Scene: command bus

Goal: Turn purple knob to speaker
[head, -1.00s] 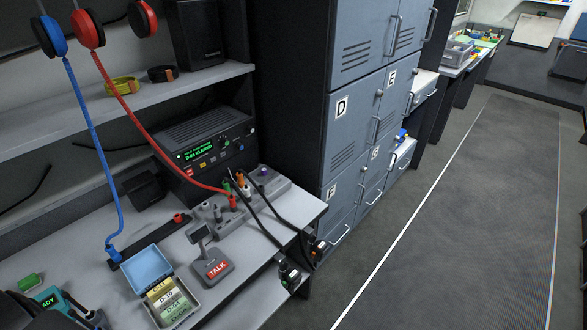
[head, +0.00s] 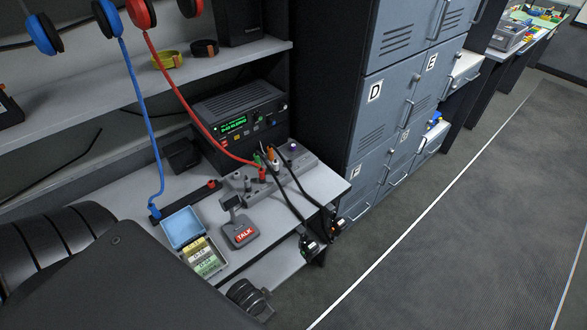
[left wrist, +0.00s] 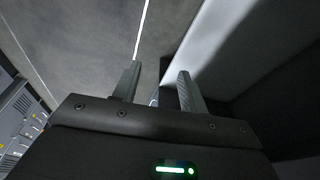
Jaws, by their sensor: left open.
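The purple knob (head: 294,147) sits at the far right end of a grey connector panel (head: 305,163) on the desk. Its pointer direction is too small to tell, and I cannot read a speaker label. In the left wrist view my left gripper (left wrist: 157,84) is open with nothing between its fingers, over the grey floor and beside a pale surface. My dark left arm fills the lower left of the head view. The knob is not in the wrist view, and my right gripper is in neither view.
A black radio (head: 238,125) stands behind the panel. Red and black cables rise from the panel near the knob. A TALK microphone base (head: 241,236) and an open blue-lidded box (head: 184,228) are in front. Grey lockers (head: 385,120) stand right of the desk; the aisle floor is clear.

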